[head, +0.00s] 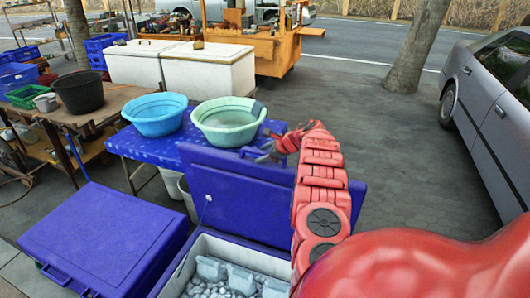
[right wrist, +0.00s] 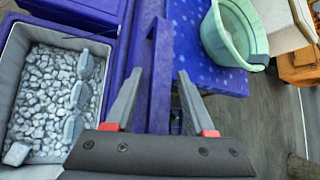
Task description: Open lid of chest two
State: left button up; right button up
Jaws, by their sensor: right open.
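A blue chest with a grey inside (head: 178,270) stands at the bottom middle of the head view. Its blue lid (head: 235,200) is raised and stands open on the far side; the right part is hidden by my arm. A second blue chest (head: 100,240) on the left is shut. I cannot tell which is chest two. My right gripper (head: 272,150) is at the raised lid's upper edge. In the right wrist view the open fingers (right wrist: 160,75) are on either side of the lid edge (right wrist: 161,70); contact is unclear. My left gripper is not seen.
Pale lumps like ice (right wrist: 50,85) and grey fish-like shapes lie in the open chest. Behind the lid, a blue table (head: 185,153) carries a blue basin (head: 155,115) and a green basin (head: 228,122). Pavement on the right is free up to a parked car (head: 490,95).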

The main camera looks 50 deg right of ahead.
jog(key=shift+s+d+r, duration=0.2)
jog(key=shift+s+r, duration=0.2)
jog(key=shift+s, duration=0.1)
jog(key=shift+s+r+b, duration=0.25)
jog(key=shift+b, duration=0.05)
jog(key=p+v, duration=1.3)
jog(key=v, duration=0.2)
jog(key=shift+a+r, duration=0.2)
jog(key=shift+s+d+f, duration=0.1)
jog(key=shift+s+f, duration=0.05)
